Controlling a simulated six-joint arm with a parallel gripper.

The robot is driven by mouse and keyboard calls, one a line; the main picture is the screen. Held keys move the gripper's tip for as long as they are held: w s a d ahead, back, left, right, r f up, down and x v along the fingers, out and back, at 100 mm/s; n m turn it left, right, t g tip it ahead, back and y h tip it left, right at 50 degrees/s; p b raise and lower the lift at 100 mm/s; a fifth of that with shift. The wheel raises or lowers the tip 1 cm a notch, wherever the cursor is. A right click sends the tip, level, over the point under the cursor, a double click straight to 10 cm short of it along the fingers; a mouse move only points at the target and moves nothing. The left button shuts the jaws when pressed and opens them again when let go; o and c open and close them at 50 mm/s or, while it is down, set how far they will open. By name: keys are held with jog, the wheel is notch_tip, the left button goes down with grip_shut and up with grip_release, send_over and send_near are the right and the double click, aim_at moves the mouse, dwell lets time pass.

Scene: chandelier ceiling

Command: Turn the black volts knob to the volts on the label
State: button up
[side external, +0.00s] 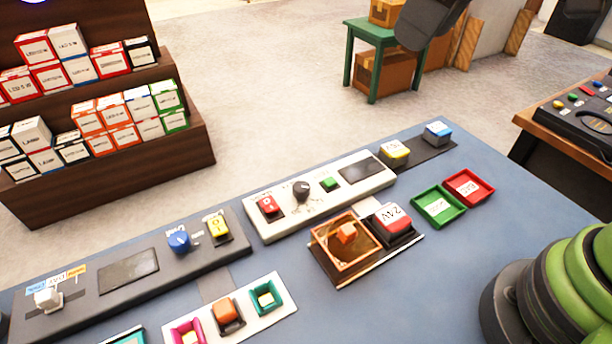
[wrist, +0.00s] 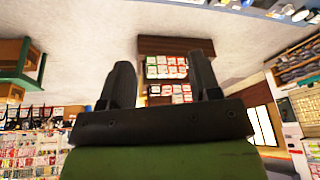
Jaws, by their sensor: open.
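The black volts knob (side external: 302,190) stands on the white panel (side external: 262,230), between a red switch (side external: 269,206) and a green button (side external: 329,184). Markings around the knob are too small to read. A red and white box (side external: 390,217) with a label that appears to read 24V sits in a dark holder in front of the panel. My gripper (wrist: 160,82) is open and empty in the wrist view, fingers spread, facing the distant shelf. It is away from the knob, which does not show in the wrist view.
Beside the box is an orange-brown open frame (side external: 318,243) with an orange block. Green (side external: 438,222) and red (side external: 490,188) trays lie to the right. A grey panel with a blue knob (side external: 179,240) lies left. A shelf of boxes (side external: 190,150) stands behind.

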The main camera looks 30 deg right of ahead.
jog(key=w+a+f+n+g, duration=0.2)
jog(key=w+a+f+n, duration=0.3)
jog(key=w+f, duration=0.25)
jog(key=n+g+h, duration=0.2)
jog(key=n, duration=0.2)
send_near(304, 186)
jog(key=f, duration=0.9)
jog(key=shift+s+d+f, duration=0.1)
jog(key=shift+s, duration=0.1)
jog(key=c, duration=0.9)
